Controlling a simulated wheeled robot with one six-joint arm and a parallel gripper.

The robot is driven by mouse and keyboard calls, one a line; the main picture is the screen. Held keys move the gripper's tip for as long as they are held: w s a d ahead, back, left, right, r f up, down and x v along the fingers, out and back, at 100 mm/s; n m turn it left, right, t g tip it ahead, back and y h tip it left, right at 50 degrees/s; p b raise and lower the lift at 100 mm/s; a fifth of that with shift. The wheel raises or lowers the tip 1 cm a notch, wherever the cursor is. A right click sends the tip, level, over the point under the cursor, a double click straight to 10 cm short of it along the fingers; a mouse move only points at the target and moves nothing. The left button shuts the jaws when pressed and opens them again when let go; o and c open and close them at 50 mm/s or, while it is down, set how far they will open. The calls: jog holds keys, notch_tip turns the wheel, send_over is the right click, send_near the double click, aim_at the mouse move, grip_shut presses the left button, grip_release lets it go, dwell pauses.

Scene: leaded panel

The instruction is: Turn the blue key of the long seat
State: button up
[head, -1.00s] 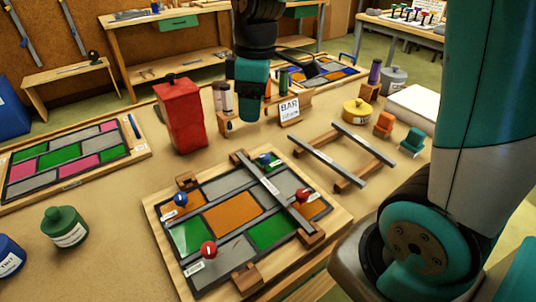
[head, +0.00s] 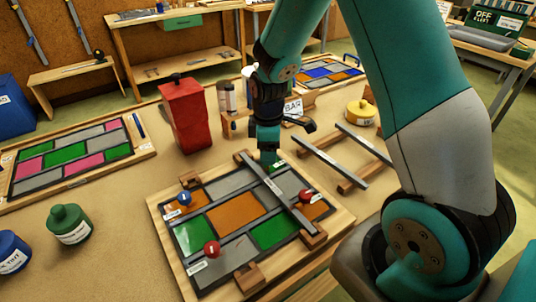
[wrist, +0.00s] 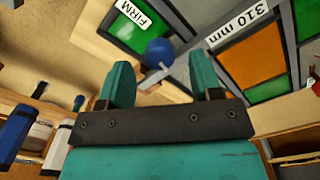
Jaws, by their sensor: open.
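The leaded panel (head: 162,243) lies in its wooden frame on the bench. A grey bar (head: 292,208) crosses it. In the wrist view, a round blue key knob (wrist: 160,51) is in front of the open fingers of my gripper (wrist: 160,68), roughly centred between them; contact cannot be told. The label FIRM (wrist: 130,12) is beside it, and 310 mm (wrist: 242,24) is on a grey strip. In the head view my gripper (head: 268,156) is over the panel's back corner and hides that key. Another blue key (head: 185,198) is at the panel's left.
Red keys stand at the panel's front left (head: 211,249) and right (head: 306,196). Wooden blocks edge the panel. A red canister (head: 186,115) stands behind it, and a rack of grey bars (head: 330,160) lies to its right. A second panel (head: 72,155) is at left.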

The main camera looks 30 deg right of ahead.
jog(key=shift+f, duration=1.15)
jog(key=c, duration=0.9)
